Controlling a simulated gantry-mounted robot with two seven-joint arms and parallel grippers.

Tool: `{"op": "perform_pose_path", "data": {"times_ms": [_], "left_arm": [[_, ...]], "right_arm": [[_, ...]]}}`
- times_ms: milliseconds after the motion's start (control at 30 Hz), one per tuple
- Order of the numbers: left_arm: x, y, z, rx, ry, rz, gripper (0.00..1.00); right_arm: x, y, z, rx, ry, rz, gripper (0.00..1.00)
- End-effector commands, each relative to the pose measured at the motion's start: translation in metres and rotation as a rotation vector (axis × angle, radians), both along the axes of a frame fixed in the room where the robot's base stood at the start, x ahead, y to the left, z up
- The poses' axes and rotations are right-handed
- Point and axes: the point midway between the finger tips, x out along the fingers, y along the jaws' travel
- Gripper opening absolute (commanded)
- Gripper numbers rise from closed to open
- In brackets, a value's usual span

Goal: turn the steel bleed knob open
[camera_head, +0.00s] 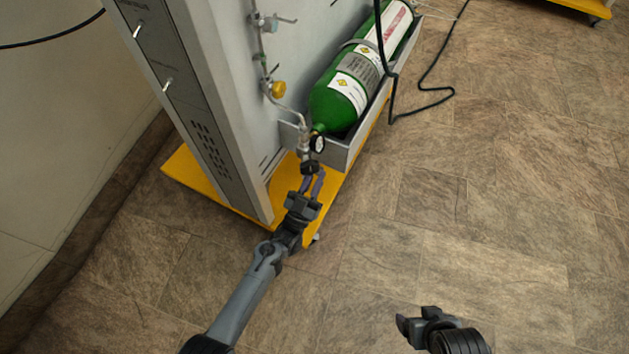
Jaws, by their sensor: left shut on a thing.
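A dark knob (309,167) sits at the lower end of the cylinder valve, below a round gauge (318,143). My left gripper (314,182) has its fingers on this dark knob and is shut on it; the fingers partly cover it. A small steel fitting with a side handle (285,20) is high on the panel's pipework, apart from both grippers; I cannot tell surely whether it is the steel bleed knob. My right gripper (408,325) is low in the picture over bare floor, away from the trainer; its opening is unclear.
A green oxygen cylinder (325,108) lies slanted in a grey tray (345,155) on the trainer. A yellow knob (278,89) is on the pipe. The grey cabinet (225,120) stands on a yellow base (190,172).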

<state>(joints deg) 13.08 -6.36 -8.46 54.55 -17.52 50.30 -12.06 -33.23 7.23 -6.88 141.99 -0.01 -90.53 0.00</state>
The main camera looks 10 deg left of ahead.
Motion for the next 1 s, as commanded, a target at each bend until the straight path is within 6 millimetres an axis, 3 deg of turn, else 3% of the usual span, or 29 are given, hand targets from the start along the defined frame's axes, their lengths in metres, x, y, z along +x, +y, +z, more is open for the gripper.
{"op": "perform_pose_path", "data": {"times_ms": [733,767,800,1000], "left_arm": [[0.0007,-0.0001,-0.0018,-0.031,-0.087,0.000,0.00],[0.0007,-0.0001,-0.0018,-0.031,-0.087,0.000,0.24],[0.0007,-0.0001,-0.0018,-0.031,-0.087,0.000,0.30],[0.0007,-0.0002,-0.0019,-0.030,-0.086,0.000,0.32]], "right_arm": [[0.0005,0.0022,-0.0003,0.010,-0.003,-0.006,0.79],[0.0004,0.0023,-0.0004,0.010,-0.003,-0.006,0.79],[0.0004,0.0024,-0.0004,0.010,-0.003,-0.006,0.79],[0.0004,0.0023,-0.0004,0.010,-0.003,-0.006,0.79]]}}
